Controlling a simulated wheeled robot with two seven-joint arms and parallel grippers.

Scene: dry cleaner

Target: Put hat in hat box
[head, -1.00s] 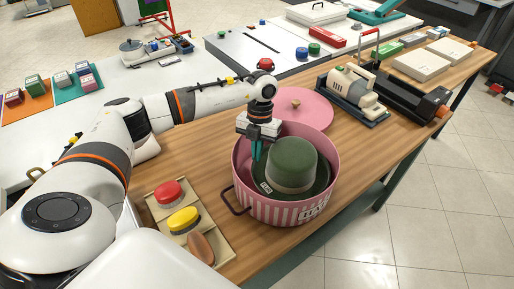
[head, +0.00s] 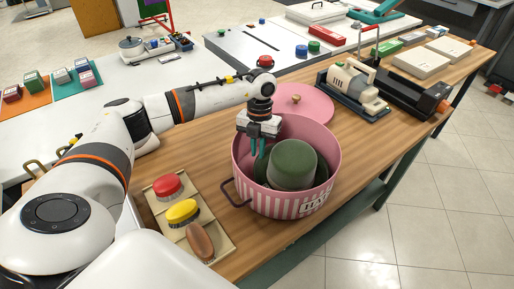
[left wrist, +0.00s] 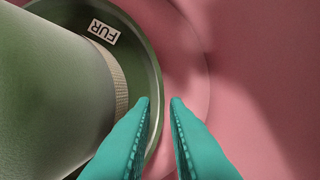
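The green hat (head: 292,165) with a pale band sits inside the round pink hat box (head: 270,203), crown up, with its brim below the box rim. Its brim, with a "FUR" tag, also shows in the left wrist view (left wrist: 143,62). My left gripper (head: 260,150) points down inside the box's far left side. In the left wrist view its teal fingers (left wrist: 161,102) are apart with nothing clamped between them, beside the brim edge. The pink lid (head: 308,103) with a knob lies on the table behind the box. My right gripper is out of view.
A beige tray (head: 165,219) with red, yellow and brown brushes stands left of the box. A cream machine (head: 352,90) stands behind and right. The wooden table (head: 375,145) is clear right of the box, up to its front edge.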

